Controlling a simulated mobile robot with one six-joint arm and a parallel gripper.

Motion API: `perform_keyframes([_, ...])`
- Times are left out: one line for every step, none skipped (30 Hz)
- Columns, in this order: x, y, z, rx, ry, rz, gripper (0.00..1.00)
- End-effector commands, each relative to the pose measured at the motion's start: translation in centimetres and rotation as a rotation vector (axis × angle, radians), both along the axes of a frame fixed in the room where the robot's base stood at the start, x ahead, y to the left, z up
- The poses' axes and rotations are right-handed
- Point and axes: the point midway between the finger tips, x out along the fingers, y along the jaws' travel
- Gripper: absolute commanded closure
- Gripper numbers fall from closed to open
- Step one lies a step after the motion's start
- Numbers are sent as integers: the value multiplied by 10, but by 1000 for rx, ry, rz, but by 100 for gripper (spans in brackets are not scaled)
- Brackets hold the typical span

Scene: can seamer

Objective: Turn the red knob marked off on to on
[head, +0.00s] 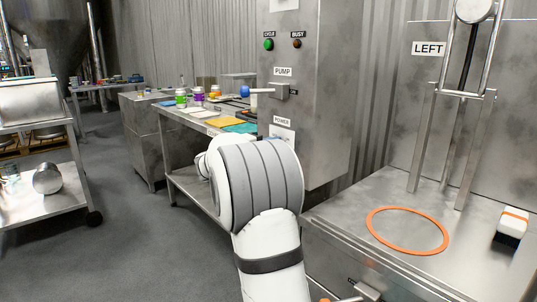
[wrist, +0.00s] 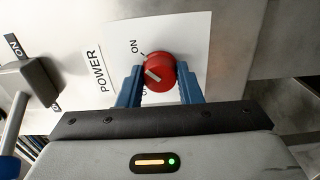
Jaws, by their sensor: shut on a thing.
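The red knob (wrist: 165,66) shows in the wrist view on a white plate (wrist: 196,36) marked POWER. My gripper (wrist: 158,74) has its two blue fingers on either side of the knob and is shut on it. The knob's pale pointer bar lies toward its left side, slanted. The word ON stands on the plate to the upper left of the knob. Another label below left is mostly hidden by a finger. In the head view the POWER sign (head: 282,121) shows on the grey cabinet, but my arm hides the knob and the gripper.
A PUMP lever with a blue ball (head: 245,91) juts from the cabinet (head: 325,85) above the POWER sign. Its dark switch body (wrist: 30,82) is at left in the wrist view. A steel bench with an orange ring (head: 374,232) stands to the right.

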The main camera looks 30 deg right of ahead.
Motion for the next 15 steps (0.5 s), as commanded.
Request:
perform_keyframes([-1, -2, -1, 2, -3, -4, 91])
perform_keyframes([-1, -2, -1, 3, -4, -4, 91])
perform_keyframes([-1, -2, -1, 3, -5, -4, 91])
perform_keyframes([-1, -1, -1, 3, -5, -3, 91])
perform_keyframes([-1, -1, -1, 3, -5, -3, 91])
perform_keyframes([-1, -1, -1, 3, -5, -3, 91])
perform_keyframes([-1, -1, -1, 3, -5, -2, 91])
perform_keyframes([0, -1, -1, 3, -4, -2, 91])
perform_keyframes([0, -1, -1, 2, -4, -2, 91])
perform_keyframes([0, -1, -1, 2, -4, -2, 91])
perform_keyframes([0, -1, -1, 2, -4, -1, 91])
perform_keyframes([0, -1, -1, 2, -4, -1, 66])
perform_keyframes([0, -1, -1, 2, -4, -1, 64])
perform_keyframes([0, 0, 0, 2, -4, 0, 61])
perform_keyframes([0, 0, 0, 2, -4, 0, 58])
